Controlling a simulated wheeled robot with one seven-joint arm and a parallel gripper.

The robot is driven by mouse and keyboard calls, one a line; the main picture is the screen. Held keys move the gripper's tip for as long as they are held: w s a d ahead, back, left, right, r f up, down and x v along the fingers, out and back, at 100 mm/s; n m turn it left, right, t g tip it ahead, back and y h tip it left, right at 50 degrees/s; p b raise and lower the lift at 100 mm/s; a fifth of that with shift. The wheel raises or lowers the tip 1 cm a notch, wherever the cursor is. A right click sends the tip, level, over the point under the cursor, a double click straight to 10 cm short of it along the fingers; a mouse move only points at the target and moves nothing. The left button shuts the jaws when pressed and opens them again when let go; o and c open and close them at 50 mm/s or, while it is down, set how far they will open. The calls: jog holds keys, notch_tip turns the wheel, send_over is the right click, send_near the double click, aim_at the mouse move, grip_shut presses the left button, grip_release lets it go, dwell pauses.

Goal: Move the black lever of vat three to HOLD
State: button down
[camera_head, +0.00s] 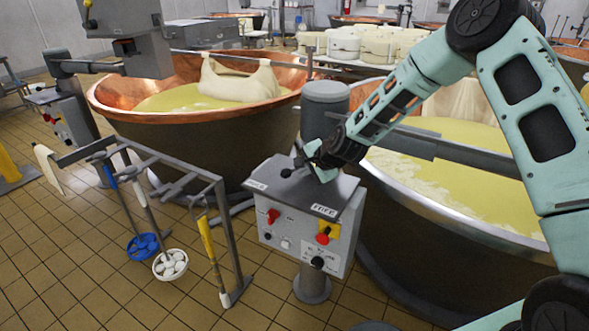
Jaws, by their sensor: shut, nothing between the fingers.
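A grey control box (308,236) stands on a post in the middle, between two vats. On its sloped top is a black lever (287,172) with a round knob, toward the left rear. A label on the top's front right edge appears to read FREE (324,209); another label (257,185) at the left edge is too small to read. My gripper (312,164) is shut and empty at the top of the box, just right of the lever. I cannot tell whether it touches the lever. No vat number is readable.
A copper vat (190,135) with a cloth bundle stands left, and another vat (440,215) stands right, under my arm. A metal rack (150,152) with hanging tools stands left of the box. A red knob (273,215) and a red-and-yellow switch (324,238) sit on the box front.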

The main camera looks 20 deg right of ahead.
aim_at(289, 175)
jog(key=shift+w+a+f+p, duration=0.35)
jog(key=shift+w+f, duration=0.15)
jog(key=shift+w, duration=0.25)
jog(key=shift+w+a+f+p, duration=0.25)
jog(key=shift+w+f, duration=0.2)
jog(key=shift+w, duration=0.25)
jog(key=shift+w+a+f+p, duration=0.25)
jog(key=shift+w+a+f, duration=0.2)
jog(key=shift+w, duration=0.3)
